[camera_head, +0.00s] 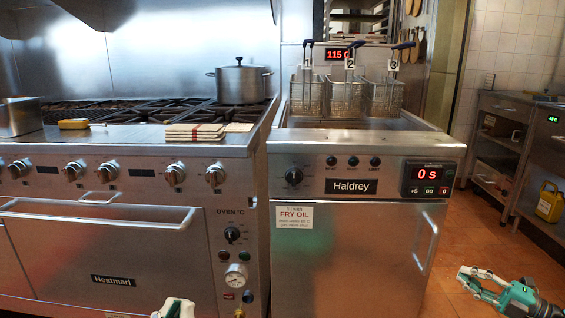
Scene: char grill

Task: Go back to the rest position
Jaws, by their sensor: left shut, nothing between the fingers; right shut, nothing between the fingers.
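My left gripper (174,308) shows at the bottom edge, low in front of the oven; only its white and green tip is in view. It is shut and empty. My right gripper (468,276) is at the lower right, over the orange floor to the right of the fryer. It is shut with nothing in it, and its arm runs off the bottom right corner. Both grippers are apart from the appliances.
A fryer (349,247) with several hanging baskets (345,94) stands in the middle. The stove with oven (100,228) is at the left, bearing a steel pot (240,84). A steel counter (501,135) is at the right. Floor (452,222) is clear between fryer and counter.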

